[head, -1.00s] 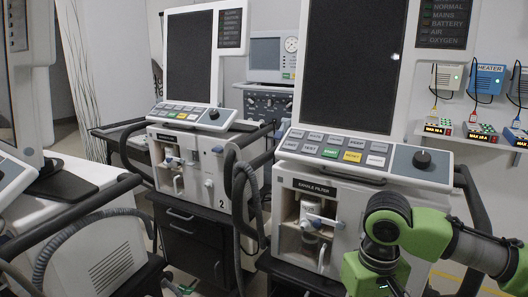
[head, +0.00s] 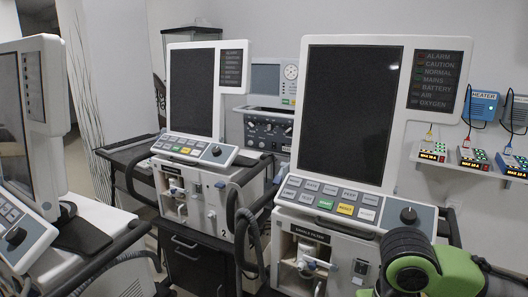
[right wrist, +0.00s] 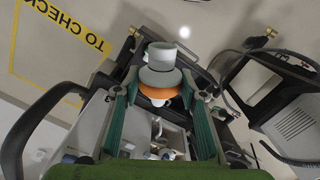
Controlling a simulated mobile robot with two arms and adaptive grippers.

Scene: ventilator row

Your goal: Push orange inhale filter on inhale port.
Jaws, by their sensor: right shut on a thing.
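The filter (right wrist: 158,78), a pale round body with an orange band (right wrist: 165,103), sits between the two green fingers of my right gripper (right wrist: 160,97) in the right wrist view. The gripper is shut on it. In the head view my right arm comes in at the lower right, in front of the near ventilator (head: 350,110), and its gripper and the filter are hidden. That ventilator's front has an open compartment with white fittings (head: 312,264) under a dark label. I cannot make out the inhale port. My left gripper is not in view.
A second ventilator (head: 194,95) stands behind to the left, with a dark hose between the two. Another machine (head: 30,100) fills the left edge. Small coloured boxes (head: 470,158) sit on a wall shelf at right. Yellow floor marking (right wrist: 62,35) shows in the right wrist view.

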